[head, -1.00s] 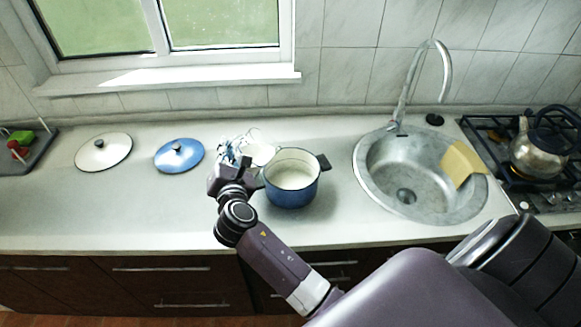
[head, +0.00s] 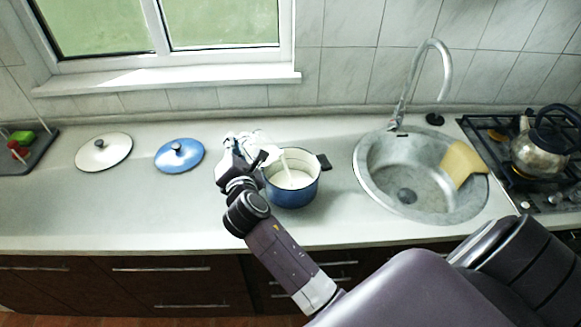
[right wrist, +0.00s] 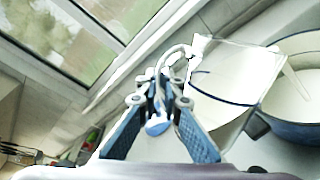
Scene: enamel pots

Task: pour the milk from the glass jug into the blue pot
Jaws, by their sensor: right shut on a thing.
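The blue pot (head: 291,190) stands on the counter left of the sink, open, with a cream inside; it also shows at the right of the right wrist view (right wrist: 292,129). My right gripper (head: 240,158) is at the pot's left and is shut on the glass jug (right wrist: 230,72) by its handle. The jug, partly hidden by the gripper in the head view, is tilted toward the pot with white milk inside. A thin white stream (head: 284,163) runs from it down into the pot. My left gripper is not in view.
A blue lid (head: 180,156) and a white lid (head: 103,152) lie on the counter to the left. The sink (head: 410,178), with a yellow cloth (head: 461,163) on its rim, is right of the pot. A kettle (head: 538,150) stands on the stove.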

